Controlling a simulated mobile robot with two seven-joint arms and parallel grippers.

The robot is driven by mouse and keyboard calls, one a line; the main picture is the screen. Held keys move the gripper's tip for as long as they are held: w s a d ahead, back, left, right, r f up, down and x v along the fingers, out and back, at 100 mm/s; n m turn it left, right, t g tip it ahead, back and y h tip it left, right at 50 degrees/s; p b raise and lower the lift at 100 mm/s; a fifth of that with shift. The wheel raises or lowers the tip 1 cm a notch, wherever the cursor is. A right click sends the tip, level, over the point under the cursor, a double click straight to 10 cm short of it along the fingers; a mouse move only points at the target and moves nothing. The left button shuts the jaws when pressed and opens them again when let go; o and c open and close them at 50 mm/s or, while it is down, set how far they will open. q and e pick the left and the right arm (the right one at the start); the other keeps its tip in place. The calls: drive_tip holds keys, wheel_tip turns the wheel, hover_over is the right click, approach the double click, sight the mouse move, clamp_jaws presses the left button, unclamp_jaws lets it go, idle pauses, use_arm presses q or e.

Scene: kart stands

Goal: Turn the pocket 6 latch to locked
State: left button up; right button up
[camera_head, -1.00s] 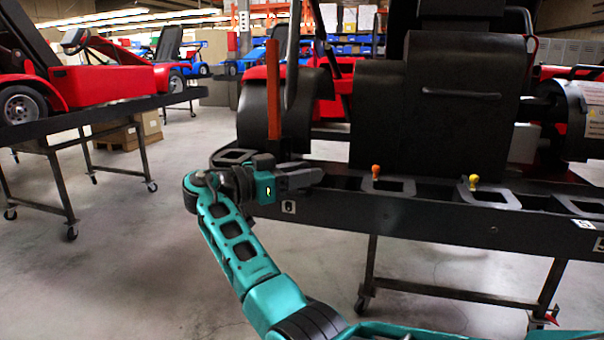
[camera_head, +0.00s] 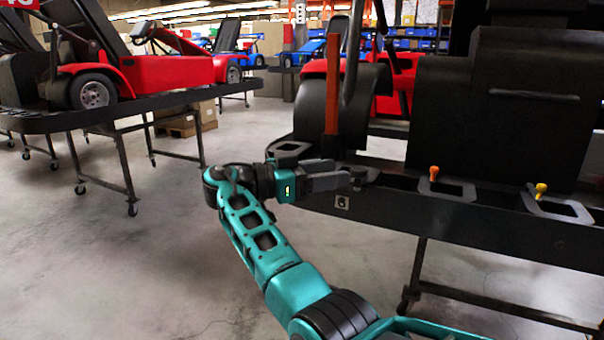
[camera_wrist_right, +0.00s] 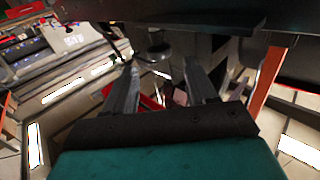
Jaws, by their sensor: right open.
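The pocket 6 latch cannot be made out clearly; the gripper covers part of that area. A small dark rounded part (camera_wrist_right: 158,48) shows beyond the fingers, but I cannot tell what it is. My left gripper is not in view.
An orange knob (camera_head: 434,173) and a yellow knob (camera_head: 541,190) stand at pockets farther right along the stand. An upright orange-red post (camera_head: 333,85) rises behind the gripper. A red kart (camera_head: 150,70) sits on another stand at left. The floor between is clear.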

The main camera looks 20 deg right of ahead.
drive_tip(key=a, duration=0.6)
drive_tip(key=shift+w+a, duration=0.15)
drive_tip(key=shift+w, duration=0.15)
